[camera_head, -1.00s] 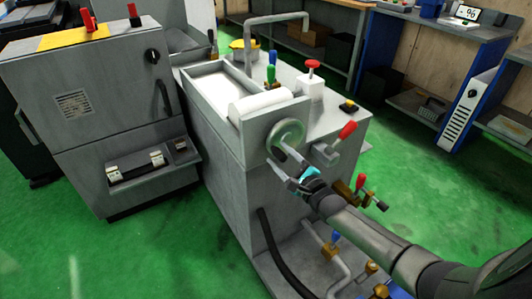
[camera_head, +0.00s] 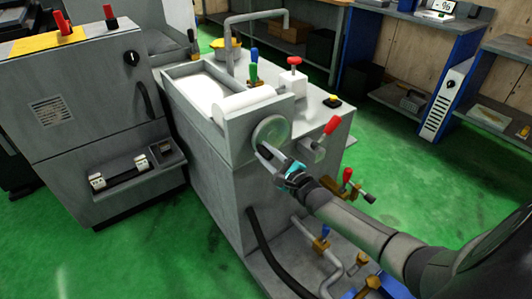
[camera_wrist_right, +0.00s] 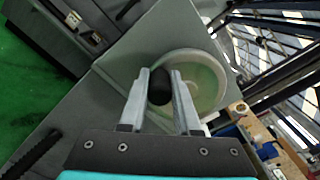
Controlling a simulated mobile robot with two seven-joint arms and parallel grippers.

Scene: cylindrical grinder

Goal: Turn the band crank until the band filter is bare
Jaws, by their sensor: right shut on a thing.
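The band crank is a round grey-green disc (camera_head: 271,134) on the end face of the grey filter unit (camera_head: 215,160). It also shows in the right wrist view (camera_wrist_right: 205,82), with a black knob (camera_wrist_right: 160,84) on it. My right gripper (camera_head: 266,153) is at the lower part of the disc. In the wrist view its two fingers (camera_wrist_right: 160,92) are on either side of the black knob, shut on it. The band filter is a white sheet (camera_head: 203,88) in the open tray, with a white roll (camera_head: 243,101) at the crank end. My left gripper is out of view.
A red-handled valve (camera_head: 331,125) sits right of the crank, and another red lever (camera_head: 347,175) below it. A black hose (camera_head: 258,235) hangs below. Green floor is free at the right.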

